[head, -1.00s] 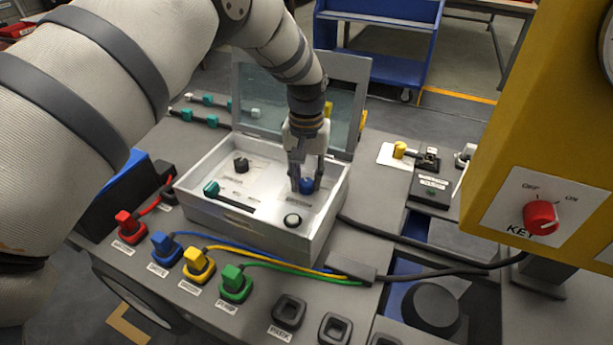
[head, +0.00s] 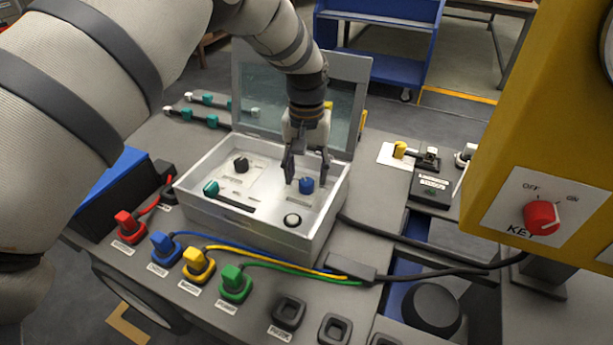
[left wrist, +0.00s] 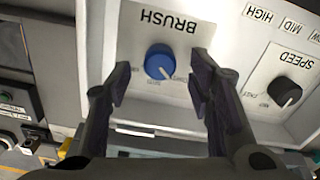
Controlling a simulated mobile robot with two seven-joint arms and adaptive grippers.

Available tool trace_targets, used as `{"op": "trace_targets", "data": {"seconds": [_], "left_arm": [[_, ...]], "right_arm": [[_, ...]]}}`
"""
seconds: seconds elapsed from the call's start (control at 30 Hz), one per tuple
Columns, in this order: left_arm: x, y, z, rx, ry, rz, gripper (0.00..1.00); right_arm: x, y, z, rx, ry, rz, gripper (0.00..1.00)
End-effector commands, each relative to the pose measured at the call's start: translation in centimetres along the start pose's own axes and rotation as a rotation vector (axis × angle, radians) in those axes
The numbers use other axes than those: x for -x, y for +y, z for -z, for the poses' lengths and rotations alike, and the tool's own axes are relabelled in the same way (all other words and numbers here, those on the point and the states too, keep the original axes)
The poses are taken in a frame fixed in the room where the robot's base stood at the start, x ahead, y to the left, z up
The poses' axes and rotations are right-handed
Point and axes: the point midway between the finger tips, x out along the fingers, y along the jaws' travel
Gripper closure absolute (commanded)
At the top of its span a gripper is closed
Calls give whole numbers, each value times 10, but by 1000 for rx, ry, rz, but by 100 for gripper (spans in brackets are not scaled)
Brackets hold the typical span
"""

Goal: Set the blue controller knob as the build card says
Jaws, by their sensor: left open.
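The blue controller knob (head: 306,185) sits inside the open silver box (head: 250,225), on its right side. In the left wrist view the blue knob (left wrist: 160,62) is on a pale plate marked BRUSH, with a pale pointer line on it. My left gripper (head: 307,178) is open, pointing down just above the knob. In the left wrist view its two fingers (left wrist: 158,85) stand apart on either side of the knob, not touching it. No build card can be made out. My right gripper is not in view.
A black SPEED knob (left wrist: 285,92) and a teal-ended bar (head: 228,196) share the box with a white round button (head: 292,220). The raised lid (head: 345,100) stands behind. Coloured plugs (head: 197,264) line the front. A yellow panel with a red key switch (head: 541,217) is at right.

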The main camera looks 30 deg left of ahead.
Motion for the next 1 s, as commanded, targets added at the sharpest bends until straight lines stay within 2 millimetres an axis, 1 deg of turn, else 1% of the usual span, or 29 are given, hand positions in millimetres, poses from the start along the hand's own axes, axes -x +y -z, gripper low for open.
{"op": "trace_targets", "data": {"seconds": [0.03, 0.2, 0.3, 0.4, 0.53, 1.0], "left_arm": [[16, 0, 1, 0, 6, -1, 52], [62, 0, 1, 0, 6, -1, 52], [83, 0, 0, 0, 4, -1, 52], [95, 0, 0, 0, 2, 0, 52], [101, 0, 0, 0, 0, 0, 52], [101, 0, 0, 0, 0, 0, 52]], "right_arm": [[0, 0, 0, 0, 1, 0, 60], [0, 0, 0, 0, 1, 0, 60], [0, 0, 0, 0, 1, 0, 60], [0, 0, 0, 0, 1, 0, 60], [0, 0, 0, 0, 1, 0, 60], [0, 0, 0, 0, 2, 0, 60]]}}
